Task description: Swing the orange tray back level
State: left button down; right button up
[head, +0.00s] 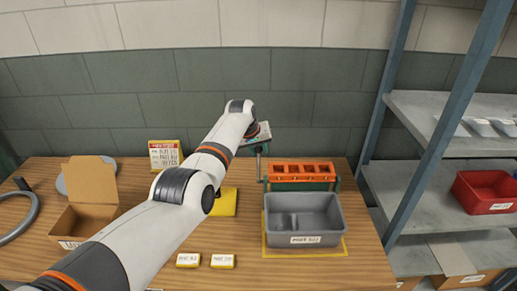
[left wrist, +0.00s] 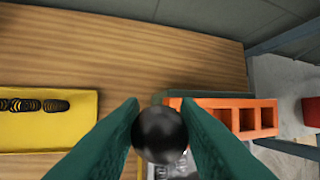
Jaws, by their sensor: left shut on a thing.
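The orange tray (head: 303,171) has a row of open compartments and sits in a green frame behind the grey bin; I cannot tell its exact tilt. It also shows in the left wrist view (left wrist: 240,118), to the right of my fingers. My left gripper (left wrist: 160,104) is shut on a round black knob (left wrist: 160,136), one green finger on each side. In the head view my left gripper (head: 257,146) is small and partly hidden by the arm, at the upper left of the tray, above a thin upright lever (head: 259,167). My right gripper is not in view.
The grey bin (head: 305,237) stands on a yellow-marked area in front of the tray. An open cardboard box (head: 88,190) is at the left. A yellow pad (left wrist: 75,135) holds dark springs. Label blocks (head: 222,260) lie near the front. A shelf post (head: 440,125) rises at the right.

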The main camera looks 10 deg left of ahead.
pick_arm(q)
jog(key=c, duration=1.3)
grip_release()
jog(key=shift+o, duration=1)
jog(key=shift+w+f, duration=0.2)
jog(key=shift+v, duration=0.8)
jog(key=b+v, duration=0.1)
jog(key=v, duration=0.9)
jog(key=shift+r, duration=0.25)
jog(key=shift+s+f, duration=0.1)
